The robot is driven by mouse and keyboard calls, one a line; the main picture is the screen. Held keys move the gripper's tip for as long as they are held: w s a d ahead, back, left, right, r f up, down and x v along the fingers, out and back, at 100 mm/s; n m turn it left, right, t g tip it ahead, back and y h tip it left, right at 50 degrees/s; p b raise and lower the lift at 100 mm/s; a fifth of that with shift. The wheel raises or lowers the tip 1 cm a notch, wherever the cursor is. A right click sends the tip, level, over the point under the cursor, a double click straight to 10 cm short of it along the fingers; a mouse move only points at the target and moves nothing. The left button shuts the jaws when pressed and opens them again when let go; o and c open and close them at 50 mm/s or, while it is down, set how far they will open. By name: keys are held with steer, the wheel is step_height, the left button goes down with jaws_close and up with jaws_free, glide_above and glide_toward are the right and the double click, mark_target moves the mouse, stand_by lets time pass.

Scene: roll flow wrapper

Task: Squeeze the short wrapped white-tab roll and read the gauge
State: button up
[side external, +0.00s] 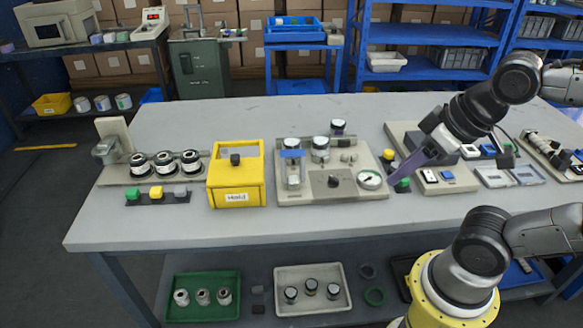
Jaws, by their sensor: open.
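My gripper (402,172) hangs over the table just right of the gauge, its long purple fingers pointing down and left. Its jaws look empty, and the gap between the fingers is hard to see. The round white-faced gauge (370,180) sits at the right front corner of a beige panel; its reading is too small to make out. Three dark-sided rolls with pale tops, a left one (140,165), a middle one (165,163) and a right one (191,161), stand on the left fixture. I cannot tell which roll is short, wrapped and white-tabbed.
The beige panel also carries a clear blue-topped cylinder (292,170), a jar-like piece (320,149) and a black knob (334,182). A yellow box (237,190) stands left of it. More fixtures crowd the right. The table's front strip is clear. Trays with rolls lie below.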

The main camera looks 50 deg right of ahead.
steer(key=shift+c, duration=1.3)
steer(key=shift+s, duration=0.15)
steer(key=shift+c, duration=1.1)
steer(key=shift+m, duration=0.8)
steer(key=r, duration=0.2)
steer(key=w+r, duration=0.1)
steer(key=shift+w+r, duration=0.15)
steer(key=shift+r, duration=0.25)
jaws_close()
steer(key=w+d+r+m+g, duration=0.1)
steer(key=w+r+m, duration=0.15)
steer(key=w, duration=0.45)
steer(key=w+d+r+m, duration=0.1)
steer(key=w+d+r, duration=0.15)
steer(key=w, duration=0.45)
steer(key=w+r+m+g, duration=0.1)
steer(key=w+r, duration=0.3)
steer(key=w, duration=0.3)
steer(key=w+d+f+m+g, duration=0.2)
steer(key=w+d+f, duration=0.4)
steer(key=w, duration=0.4)
steer(key=w+d+f+g, duration=0.1)
steer(key=w+d+f, duration=0.1)
steer(key=f, duration=0.4)
steer(key=w+d+f+g, duration=0.1)
steer(key=w+d+f, duration=0.1)
steer(key=f, duration=0.5)
steer(key=shift+w+f+m, duration=0.15)
steer(key=shift+w+m, duration=0.3)
steer(key=shift+w, duration=0.05)
